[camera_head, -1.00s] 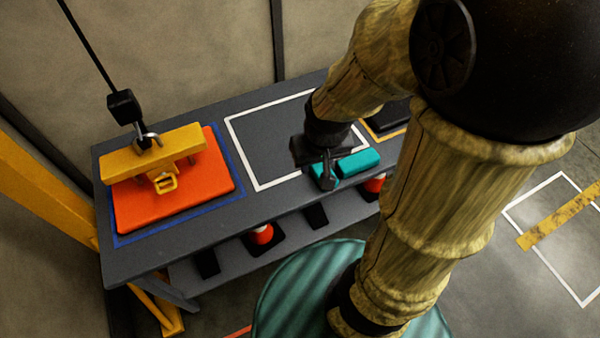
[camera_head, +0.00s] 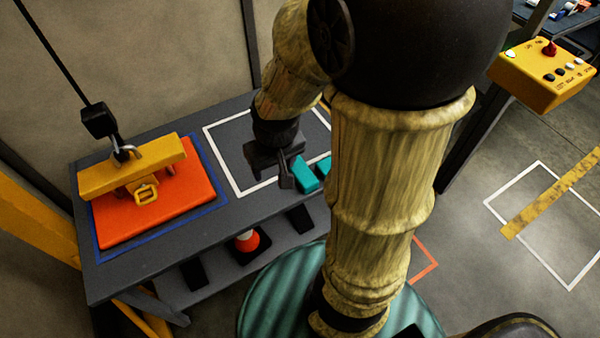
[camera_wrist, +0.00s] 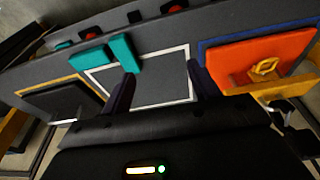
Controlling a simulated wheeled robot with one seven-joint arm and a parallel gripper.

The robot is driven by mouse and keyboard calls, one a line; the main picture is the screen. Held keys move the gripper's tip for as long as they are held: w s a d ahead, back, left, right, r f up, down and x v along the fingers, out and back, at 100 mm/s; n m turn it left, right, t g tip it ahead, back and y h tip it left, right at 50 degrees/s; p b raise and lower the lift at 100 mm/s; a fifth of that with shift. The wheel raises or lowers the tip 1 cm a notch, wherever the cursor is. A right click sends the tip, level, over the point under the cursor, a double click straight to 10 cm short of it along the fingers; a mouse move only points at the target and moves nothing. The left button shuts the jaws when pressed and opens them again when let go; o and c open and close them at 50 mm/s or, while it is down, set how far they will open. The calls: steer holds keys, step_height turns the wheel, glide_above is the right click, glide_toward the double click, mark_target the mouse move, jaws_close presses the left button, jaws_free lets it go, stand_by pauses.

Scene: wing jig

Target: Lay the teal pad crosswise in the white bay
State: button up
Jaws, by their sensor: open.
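Two teal blocks lie at the front right corner of the white bay; I cannot tell if they are one pad or two. In the head view the nearer one (camera_head: 305,174) is beside my gripper, and the other (camera_head: 323,167) is partly hidden by my arm. The wrist view shows one block (camera_wrist: 124,53) across the bay's line and one (camera_wrist: 81,68) at its corner. The white bay (camera_head: 228,147) is a white outline on the grey table, its middle bare (camera_wrist: 160,91). My gripper (camera_head: 284,168) is open and empty over the bay, both blocks outside its fingers (camera_wrist: 163,88).
A red-orange pad (camera_head: 175,215) with a yellow lifting bracket (camera_head: 132,167) on a hook lies in the blue bay at left. A black pad (camera_wrist: 62,100) lies in a yellow-outlined bay on the other side.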

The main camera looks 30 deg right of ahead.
steer(key=g+b, duration=0.1)
steer(key=b, duration=0.3)
glide_above(301, 168)
steer(key=s, duration=0.2)
step_height(301, 168, down, 6)
steer(key=f, duration=0.1)
steer(key=shift+s+r, duration=0.1)
steer(key=shift+r, duration=0.25)
steer(key=f, duration=0.4)
steer(key=w+f, duration=0.1)
steer(key=f, duration=0.3)
steer(key=f+b, duration=0.1)
steer(key=f, duration=0.3)
steer(key=shift+w+f, duration=0.1)
steer(key=shift+w, duration=0.15)
steer(key=shift+f, duration=0.1)
steer(key=f, duration=0.5)
steer(key=shift+w+a, duration=0.1)
steer(key=shift+w, duration=0.25)
steer(key=shift+c, duration=0.4)
